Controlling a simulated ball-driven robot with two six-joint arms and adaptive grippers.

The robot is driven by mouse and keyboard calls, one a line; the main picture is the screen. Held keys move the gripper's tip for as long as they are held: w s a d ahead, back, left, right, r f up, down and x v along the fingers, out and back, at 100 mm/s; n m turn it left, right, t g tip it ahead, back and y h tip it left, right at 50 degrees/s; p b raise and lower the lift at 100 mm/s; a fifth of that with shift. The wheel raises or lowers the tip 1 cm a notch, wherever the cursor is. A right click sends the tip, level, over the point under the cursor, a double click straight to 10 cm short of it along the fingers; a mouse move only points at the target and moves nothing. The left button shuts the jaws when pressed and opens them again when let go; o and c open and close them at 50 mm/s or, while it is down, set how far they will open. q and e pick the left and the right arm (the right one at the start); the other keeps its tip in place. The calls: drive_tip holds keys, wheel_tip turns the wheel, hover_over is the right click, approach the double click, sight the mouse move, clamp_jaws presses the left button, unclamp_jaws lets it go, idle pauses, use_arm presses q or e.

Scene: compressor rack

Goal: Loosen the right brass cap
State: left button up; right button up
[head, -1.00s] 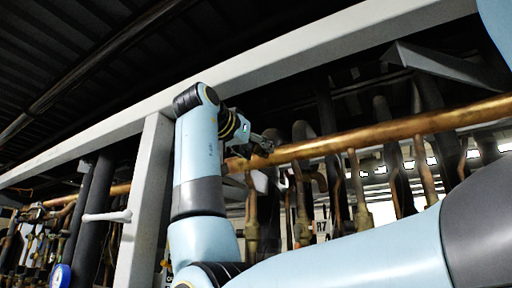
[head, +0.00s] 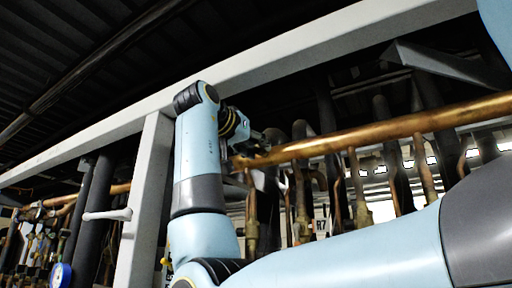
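My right arm crosses the view from the lower right and rises to its wrist. The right gripper (head: 257,141) is small and dark, close to the left part of the long copper pipe (head: 380,137). Its fingers are partly hidden around the pipe, and I cannot tell whether they are open or shut or touch it. No brass cap can be made out clearly. Brass-coloured fittings show on the thin vertical pipes below, one left (head: 252,230) and one further right (head: 363,212). My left gripper is out of view.
A pale grey beam (head: 290,65) runs diagonally above, joined to an upright post (head: 147,200). Several dark insulated pipes (head: 397,150) stand close behind the copper pipe. A white lever handle (head: 107,214) and a blue-rimmed gauge (head: 61,276) are at left.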

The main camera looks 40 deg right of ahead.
drive_tip(key=shift+o, duration=1.3)
drive_tip(key=v, duration=0.7)
drive_tip(key=shift+a, duration=0.25)
